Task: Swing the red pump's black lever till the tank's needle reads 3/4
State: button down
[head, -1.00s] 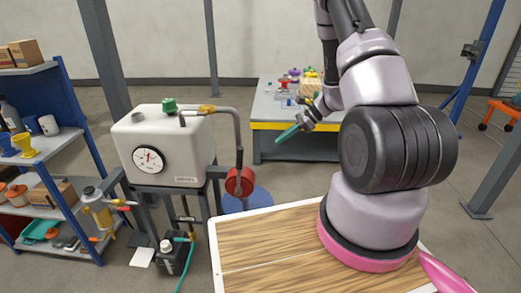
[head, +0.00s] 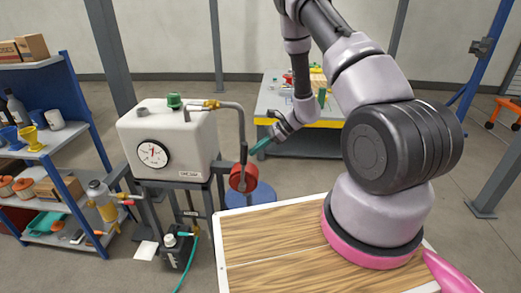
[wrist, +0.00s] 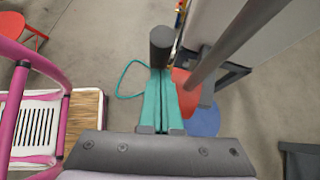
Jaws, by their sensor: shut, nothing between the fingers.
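The red pump (head: 243,178) sits at the right side of the white tank (head: 168,135), below a grey pipe. Its black lever (head: 243,153) stands roughly upright in the head view. In the wrist view a black cylinder end, likely the lever's grip (wrist: 162,45), lies at the tips of my fingers, with the red pump (wrist: 186,92) below it. I cannot tell whether they touch. My gripper (head: 256,150) has teal fingers, shut and empty, pointing left toward the lever. The tank's round gauge (head: 153,154) shows a red needle pointing roughly up; its exact reading is too small to tell.
A grey pipe (wrist: 232,42) runs close to the right of my fingers in the wrist view. A wooden-topped board (head: 270,235) is in front. A blue shelf (head: 60,140) stands left, a workbench (head: 290,110) behind. A green hose (head: 190,258) runs along the floor.

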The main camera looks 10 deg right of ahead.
jog(key=shift+a, duration=0.1)
jog(key=w+a+h, duration=0.1)
jog(key=w+a, duration=0.1)
jog(key=a, duration=0.4)
jog(key=shift+w+a+r+g, duration=0.15)
jog(key=shift+a+r+g, duration=0.2)
jog(key=shift+r, duration=0.1)
